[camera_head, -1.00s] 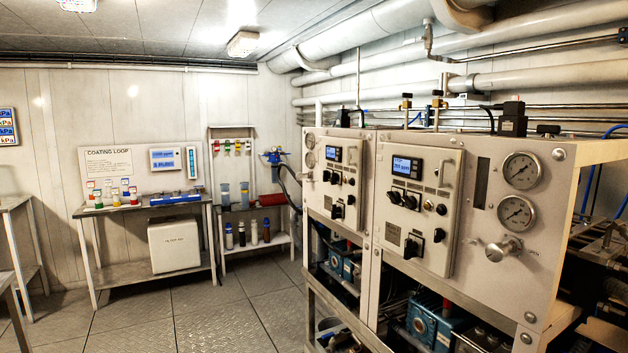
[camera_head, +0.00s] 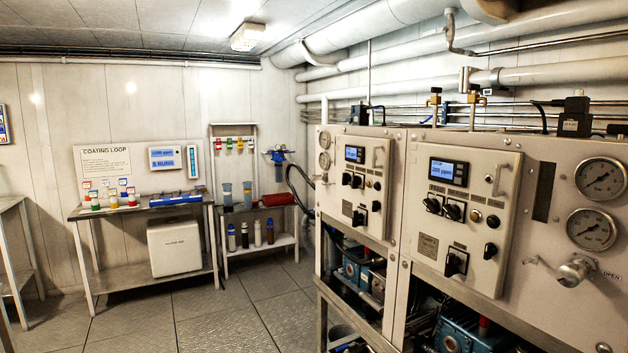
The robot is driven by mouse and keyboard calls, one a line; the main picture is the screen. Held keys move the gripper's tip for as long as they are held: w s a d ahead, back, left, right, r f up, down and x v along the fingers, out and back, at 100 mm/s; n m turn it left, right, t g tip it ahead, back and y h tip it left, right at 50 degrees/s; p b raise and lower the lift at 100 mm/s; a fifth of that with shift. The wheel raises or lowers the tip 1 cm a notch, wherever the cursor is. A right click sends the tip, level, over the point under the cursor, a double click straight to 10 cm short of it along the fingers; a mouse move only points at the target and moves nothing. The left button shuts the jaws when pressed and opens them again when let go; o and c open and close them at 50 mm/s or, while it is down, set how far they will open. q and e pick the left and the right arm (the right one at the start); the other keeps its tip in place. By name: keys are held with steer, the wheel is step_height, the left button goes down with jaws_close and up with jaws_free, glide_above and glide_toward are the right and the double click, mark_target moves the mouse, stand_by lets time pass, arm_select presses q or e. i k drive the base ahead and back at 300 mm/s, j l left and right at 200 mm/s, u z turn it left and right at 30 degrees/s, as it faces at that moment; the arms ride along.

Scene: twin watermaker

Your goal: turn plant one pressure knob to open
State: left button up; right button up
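Two plant panels stand side by side on the right. The nearer panel (camera_head: 557,265) has two round gauges, an upper one (camera_head: 601,178) and a lower one (camera_head: 591,229). Below them is a silver pressure knob (camera_head: 576,270) with an "OPEN" label to its right. The farther panel (camera_head: 331,185) also has gauges at its left; a small silver fitting (camera_head: 322,180) shows below them, partly seen edge-on. I cannot read which panel is plant one. Neither gripper is in view.
A bench with coloured bottles (camera_head: 123,191) and a shelf with bottles (camera_head: 257,236) stand at the back wall. The grey plate floor (camera_head: 235,312) is clear left of the panels. Pumps (camera_head: 470,333) sit under them.

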mark_target(313, 178)
steer(key=z, duration=0.35)
steer(key=i+j+z, duration=0.1)
steer(key=z, duration=0.25)
steer(key=j+z, duration=0.2)
steer(key=z, duration=0.15)
steer(key=i+j+z, duration=0.1)
steer(key=j+z, duration=0.2)
steer(key=j, duration=0.15)
steer(key=j+z, duration=0.3)
steer(key=j, duration=0.15)
steer(key=j+z, duration=0.2)
steer(key=j, duration=0.8)
